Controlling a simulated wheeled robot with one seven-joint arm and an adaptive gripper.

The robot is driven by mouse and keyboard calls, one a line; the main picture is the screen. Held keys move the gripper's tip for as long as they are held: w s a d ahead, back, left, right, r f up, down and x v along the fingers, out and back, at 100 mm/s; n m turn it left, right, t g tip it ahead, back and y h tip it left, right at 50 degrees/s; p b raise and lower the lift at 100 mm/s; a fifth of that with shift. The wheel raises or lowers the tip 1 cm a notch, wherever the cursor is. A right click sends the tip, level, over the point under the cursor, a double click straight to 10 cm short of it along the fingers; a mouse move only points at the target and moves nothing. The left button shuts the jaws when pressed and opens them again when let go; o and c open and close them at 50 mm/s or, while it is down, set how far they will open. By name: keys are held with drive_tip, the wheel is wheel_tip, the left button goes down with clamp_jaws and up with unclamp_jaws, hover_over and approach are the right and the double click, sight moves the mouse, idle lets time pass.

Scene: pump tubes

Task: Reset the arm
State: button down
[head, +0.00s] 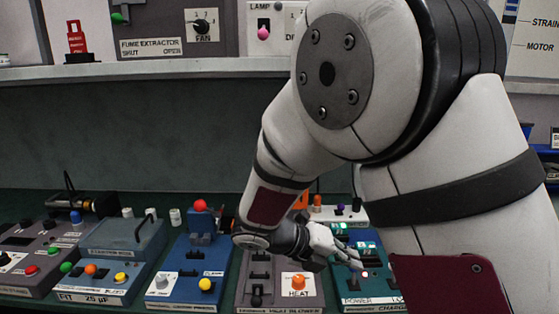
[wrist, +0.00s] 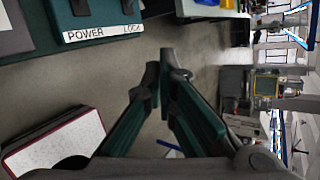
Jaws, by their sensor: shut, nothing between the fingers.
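My arm reaches from the right side of the head view down and left over the workbench. My gripper (head: 347,256) is above the near side of a teal box labelled POWER (head: 372,302). Its two fingers are shut and empty; in the wrist view the fingertips (wrist: 160,82) come together over bare floor. The teal box shows at the upper left of the wrist view (wrist: 98,33), apart from the fingertips, with its label reading POWER LOCK. My arm hides part of the bench in the head view.
A grey box with an orange HEAT knob (head: 298,282) sits left of my gripper. Further left are a blue box with a yellow knob (head: 205,284) and more control boxes. A shelf (head: 150,70) with fan and lamp panels runs above. Open floor (wrist: 215,60) shows beyond the bench edge.

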drive_tip(key=s+d+r+m+g+y, duration=0.1)
drive_tip(key=s+d+r+m+y, duration=0.25)
drive_tip(key=s+m, duration=0.45)
drive_tip(key=s+d+r+m+g+y, duration=0.1)
drive_tip(key=s+d+r+m+y, duration=0.3)
drive_tip(key=m, duration=0.6)
drive_tip(key=s+a+r+m+t+y, duration=0.1)
drive_tip(key=s+r+m, duration=0.1)
drive_tip(key=s+m, duration=0.4)
drive_tip(key=s+a+r+m+t+y, duration=0.2)
drive_tip(key=s+m, duration=0.4)
drive_tip(key=m, duration=0.5)
drive_tip(key=shift+r, duration=0.15)
